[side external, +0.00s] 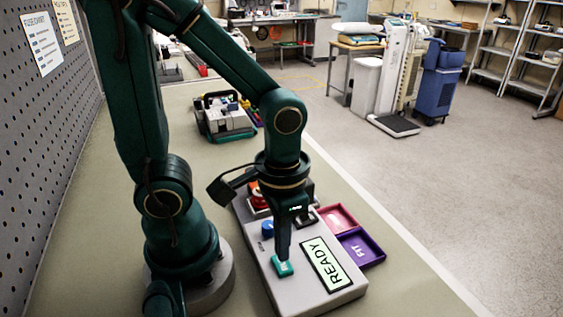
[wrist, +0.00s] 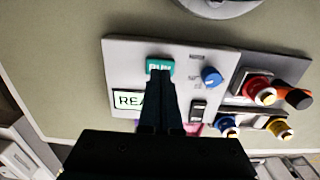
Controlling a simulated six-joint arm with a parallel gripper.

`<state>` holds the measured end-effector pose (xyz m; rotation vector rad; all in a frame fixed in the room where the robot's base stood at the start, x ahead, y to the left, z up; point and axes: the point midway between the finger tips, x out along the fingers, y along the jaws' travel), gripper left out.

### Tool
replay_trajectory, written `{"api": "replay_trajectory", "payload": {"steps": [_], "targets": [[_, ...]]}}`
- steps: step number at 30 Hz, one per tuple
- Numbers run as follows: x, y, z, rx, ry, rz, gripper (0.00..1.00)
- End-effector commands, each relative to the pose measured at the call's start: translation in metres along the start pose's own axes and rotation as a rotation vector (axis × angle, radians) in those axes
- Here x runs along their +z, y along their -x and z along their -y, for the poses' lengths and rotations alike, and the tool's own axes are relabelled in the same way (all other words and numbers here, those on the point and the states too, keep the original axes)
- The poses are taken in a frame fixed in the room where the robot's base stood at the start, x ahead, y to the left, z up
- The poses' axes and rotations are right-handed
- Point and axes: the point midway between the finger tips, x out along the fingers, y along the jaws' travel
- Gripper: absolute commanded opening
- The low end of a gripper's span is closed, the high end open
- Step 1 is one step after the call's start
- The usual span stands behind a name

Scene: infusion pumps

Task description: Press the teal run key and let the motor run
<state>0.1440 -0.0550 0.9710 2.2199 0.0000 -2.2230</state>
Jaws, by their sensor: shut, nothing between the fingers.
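The teal run key (side external: 283,266) sits on the sloped grey pump panel (side external: 296,295). In the wrist view the teal key (wrist: 160,65) shows part of its RUN label, the rest covered by my fingers. My gripper (side external: 284,256) is shut and empty, pointing down, with its tips at the teal key. I cannot tell whether the tips touch it. The display (side external: 327,264) beside the key reads READY. My gripper also shows in the wrist view (wrist: 160,76), its fingertips overlapping the key's lower edge.
A blue knob (side external: 267,229) stands behind the key. Red, blue and yellow connectors (wrist: 260,90) sit at the panel's other end. A purple tray (side external: 362,248) and a pink tray (side external: 337,217) lie to the right. A toolbox (side external: 226,117) stands farther back on the bench.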

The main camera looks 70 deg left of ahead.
Motion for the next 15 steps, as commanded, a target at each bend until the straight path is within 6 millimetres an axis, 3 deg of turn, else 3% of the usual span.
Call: {"api": "replay_trajectory", "payload": {"steps": [15], "targets": [[-0.002, 0.038, 0.0, 0.001, 0.0, -0.006, 0.0]]}}
